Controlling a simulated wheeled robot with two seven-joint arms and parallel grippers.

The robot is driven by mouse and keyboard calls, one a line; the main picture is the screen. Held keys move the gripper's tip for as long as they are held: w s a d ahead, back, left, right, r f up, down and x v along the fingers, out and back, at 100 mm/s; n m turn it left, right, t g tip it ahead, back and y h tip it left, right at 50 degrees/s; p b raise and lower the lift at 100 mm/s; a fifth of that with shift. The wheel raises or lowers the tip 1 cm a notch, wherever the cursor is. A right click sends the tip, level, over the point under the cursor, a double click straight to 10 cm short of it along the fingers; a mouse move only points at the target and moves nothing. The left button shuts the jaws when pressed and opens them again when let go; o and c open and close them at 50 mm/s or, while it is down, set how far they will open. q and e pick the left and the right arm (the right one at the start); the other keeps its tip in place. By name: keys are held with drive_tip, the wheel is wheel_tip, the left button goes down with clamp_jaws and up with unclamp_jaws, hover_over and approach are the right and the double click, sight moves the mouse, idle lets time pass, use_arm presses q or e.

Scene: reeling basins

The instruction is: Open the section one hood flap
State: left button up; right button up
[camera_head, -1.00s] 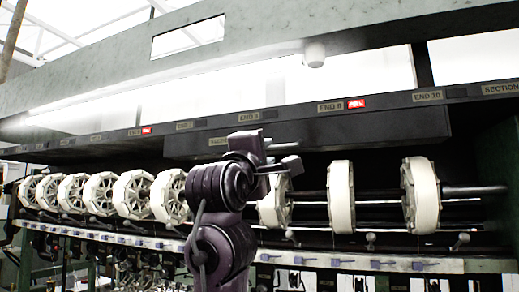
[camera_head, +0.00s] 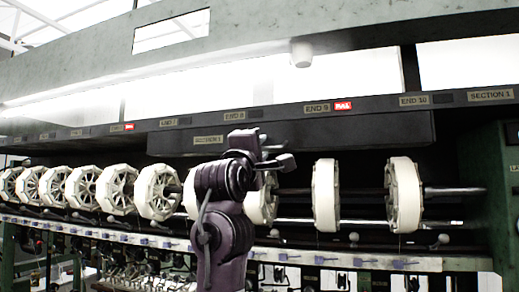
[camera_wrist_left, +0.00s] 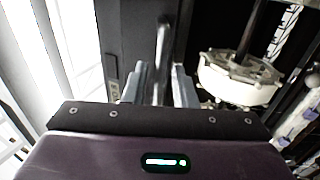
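The section one hood flap (camera_head: 350,133) is a long dark panel under the hood beam, with a "SECTION 1" label (camera_head: 208,140) at its left. It looks closed, hanging over the reels. My left gripper (camera_head: 265,148) is in front of the flap's lower middle, its fingers apart. In the left wrist view, a grey bar (camera_wrist_left: 163,45), apparently the flap's handle, stands between the two fingers (camera_wrist_left: 160,88) against the dark panel (camera_wrist_left: 130,40). I cannot tell whether either finger touches it. My arm hides part of the flap's lower edge. My right gripper is not in view.
Several white reels stand in a row below the flap, one (camera_head: 326,195) just right of my arm; one also shows near the gripper in the left wrist view (camera_wrist_left: 238,85). A pale rail (camera_head: 340,260) runs beneath them. A green end post (camera_head: 487,190) stands at right.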

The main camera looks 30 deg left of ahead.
use_arm(q)
clamp_jaws()
